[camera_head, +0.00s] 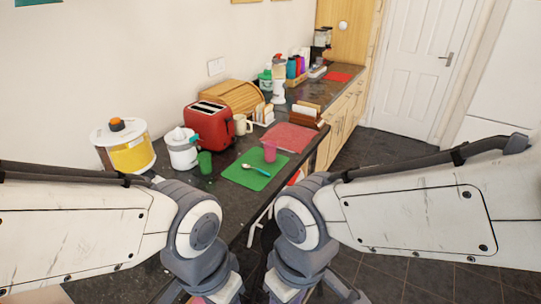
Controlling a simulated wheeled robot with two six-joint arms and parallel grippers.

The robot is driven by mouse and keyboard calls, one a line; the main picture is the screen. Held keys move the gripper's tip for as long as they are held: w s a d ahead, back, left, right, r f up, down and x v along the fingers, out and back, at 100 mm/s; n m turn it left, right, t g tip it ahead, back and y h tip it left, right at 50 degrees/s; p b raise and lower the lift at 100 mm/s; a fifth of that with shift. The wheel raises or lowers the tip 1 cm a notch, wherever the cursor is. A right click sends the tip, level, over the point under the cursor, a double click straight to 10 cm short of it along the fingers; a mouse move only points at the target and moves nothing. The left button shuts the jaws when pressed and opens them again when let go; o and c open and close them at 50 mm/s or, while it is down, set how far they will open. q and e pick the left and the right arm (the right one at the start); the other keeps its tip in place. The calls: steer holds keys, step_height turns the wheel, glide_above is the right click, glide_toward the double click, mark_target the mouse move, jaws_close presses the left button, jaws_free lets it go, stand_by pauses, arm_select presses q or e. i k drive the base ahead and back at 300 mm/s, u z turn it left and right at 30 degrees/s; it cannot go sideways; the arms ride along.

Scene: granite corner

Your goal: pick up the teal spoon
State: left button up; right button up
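A small spoon (256,169) with a pale bowl and a teal-looking handle lies on a green mat (240,178) on the dark counter. It lies free, with nothing gripping it. My two arms reach in from the left and right and bend down in front of the counter at the bottom of the head view. Their wrists run to the bottom edge, and the fingertips of both grippers are cut off. Both wrists are well below the spoon in the picture, apart from it.
A pink cup (269,152) stands just behind the spoon, near a red mat (289,137). A green cup (205,162), white pot (182,150), yellow canister (127,147), red toaster (210,124) and cream mug (242,125) stand left and behind. The counter's front edge is right of the green mat.

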mark_target(246, 167)
steer(key=z, duration=2)
steer(key=i, duration=2)
steer(key=u, duration=3.55)
steer(key=i, duration=0.45)
steer(key=z, duration=0.1)
